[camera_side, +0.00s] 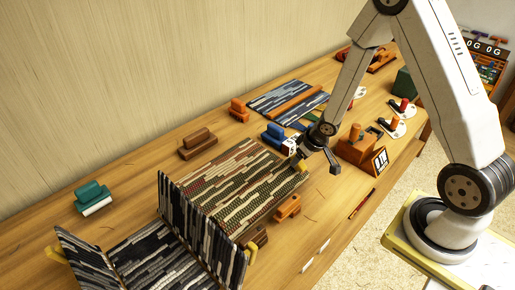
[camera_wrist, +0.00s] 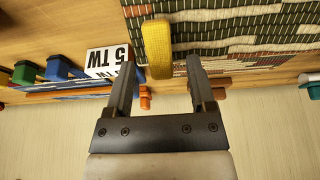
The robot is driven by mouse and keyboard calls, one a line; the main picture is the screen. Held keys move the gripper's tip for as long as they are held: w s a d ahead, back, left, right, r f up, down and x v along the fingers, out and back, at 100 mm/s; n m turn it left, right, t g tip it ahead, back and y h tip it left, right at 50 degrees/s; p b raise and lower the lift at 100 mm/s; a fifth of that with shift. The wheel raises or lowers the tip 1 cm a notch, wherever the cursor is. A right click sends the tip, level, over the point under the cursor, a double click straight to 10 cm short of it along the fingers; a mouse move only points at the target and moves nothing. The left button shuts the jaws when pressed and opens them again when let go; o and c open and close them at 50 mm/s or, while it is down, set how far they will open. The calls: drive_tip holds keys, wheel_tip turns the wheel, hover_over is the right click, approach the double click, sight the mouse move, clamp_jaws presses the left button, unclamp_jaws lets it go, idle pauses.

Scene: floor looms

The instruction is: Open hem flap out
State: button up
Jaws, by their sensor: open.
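A woven textile (camera_side: 245,185) in brown, green and cream stripes lies flat mid-bench. A yellow tab (camera_side: 304,168) is at its edge near my gripper; this tab (camera_wrist: 157,45) is also in the wrist view. My gripper (camera_wrist: 162,70) is open, with the tab between its fingers, nearer the left one; contact cannot be told. In the side view my gripper (camera_side: 318,155) is low at the textile's right end. A dark striped panel (camera_side: 200,232) stands upright at the textile's left end. Another panel (camera_side: 85,255) leans at the far left. Which piece is the hem flap is unclear.
A white label block (camera_wrist: 108,60) and blue block (camera_side: 275,135) are close beside my gripper. An orange block (camera_side: 288,207) stands near the textile's front edge. A larger orange box (camera_side: 357,150) is just to the right. A blue striped textile (camera_side: 270,97) lies behind.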

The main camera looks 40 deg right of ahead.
sight(303, 166)
drive_tip(key=shift+x, duration=1.3)
clamp_jaws()
drive_tip(key=shift+s+a+t, duration=0.1)
drive_tip(key=shift+s+t, duration=0.25)
drive_tip(key=shift+t, duration=0.15)
drive_tip(key=shift+s+r+t, duration=0.2)
drive_tip(key=shift+s+t, duration=1)
drive_tip(key=shift+t, duration=0.6)
drive_tip(key=shift+s+t, duration=0.15)
drive_tip(key=shift+t, duration=0.15)
